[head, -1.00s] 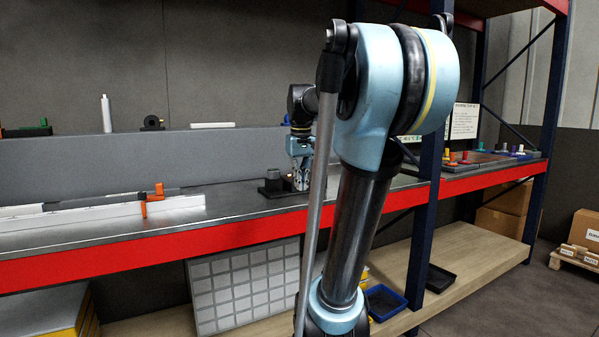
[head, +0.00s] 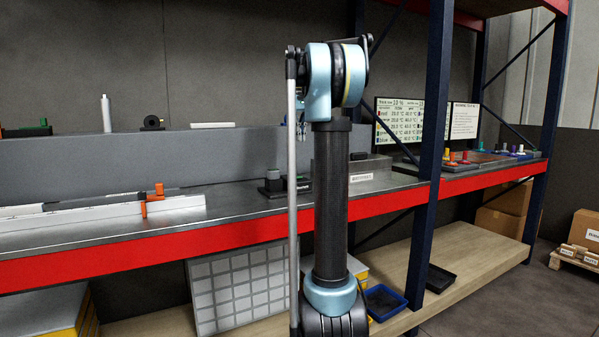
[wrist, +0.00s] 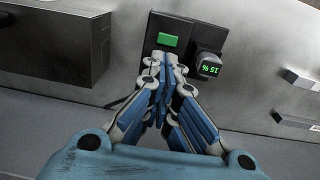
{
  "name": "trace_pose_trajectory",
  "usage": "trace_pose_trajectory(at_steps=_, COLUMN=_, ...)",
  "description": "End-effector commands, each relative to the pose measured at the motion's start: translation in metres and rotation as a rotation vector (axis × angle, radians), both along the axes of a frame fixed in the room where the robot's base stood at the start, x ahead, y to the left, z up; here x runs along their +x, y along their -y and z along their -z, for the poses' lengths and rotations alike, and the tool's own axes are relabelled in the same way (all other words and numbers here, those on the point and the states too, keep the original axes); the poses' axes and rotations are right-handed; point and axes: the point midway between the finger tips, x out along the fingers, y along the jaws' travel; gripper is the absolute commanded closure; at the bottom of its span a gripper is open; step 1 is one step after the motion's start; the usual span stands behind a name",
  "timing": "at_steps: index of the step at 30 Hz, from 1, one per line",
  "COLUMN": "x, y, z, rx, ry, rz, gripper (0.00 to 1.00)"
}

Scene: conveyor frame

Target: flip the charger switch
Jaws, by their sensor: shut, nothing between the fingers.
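In the wrist view a black charger base (wrist: 186,40) lies on the grey metal shelf top. A green rectangular part (wrist: 168,40), which looks like the switch, is on its left side. In the head view the charger (head: 272,184) shows on the shelf, partly hidden by my arm, which also hides most of the gripper.
A screen with readings (head: 398,120) and a white notice (head: 465,120) stand behind the blue upright post (head: 432,160). A grey box (wrist: 62,45) lies left of the charger in the wrist view. A white rail with an orange clamp (head: 150,200) lies on the left shelf.

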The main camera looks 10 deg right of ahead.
Motion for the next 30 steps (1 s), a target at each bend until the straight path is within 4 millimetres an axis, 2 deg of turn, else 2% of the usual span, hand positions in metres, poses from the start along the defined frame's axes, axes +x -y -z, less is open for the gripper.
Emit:
trace_pose_trajectory(at_steps=5, x=0.01, y=0.003, z=-0.004, rx=0.0, ry=-0.005, rz=-0.006, gripper=1.0)
trace_pose_trajectory(at_steps=19, x=0.011, y=0.003, z=-0.001, rx=0.0, ry=-0.005, rz=-0.007, gripper=1.0)
trace_pose_trajectory(at_steps=23, x=0.011, y=0.003, z=0.012, rx=0.0, ry=-0.005, rz=-0.007, gripper=1.0)
trace_pose_trajectory(at_steps=30, x=0.011, y=0.004, z=0.052, rx=0.0, ry=-0.005, rz=-0.007, gripper=1.0)
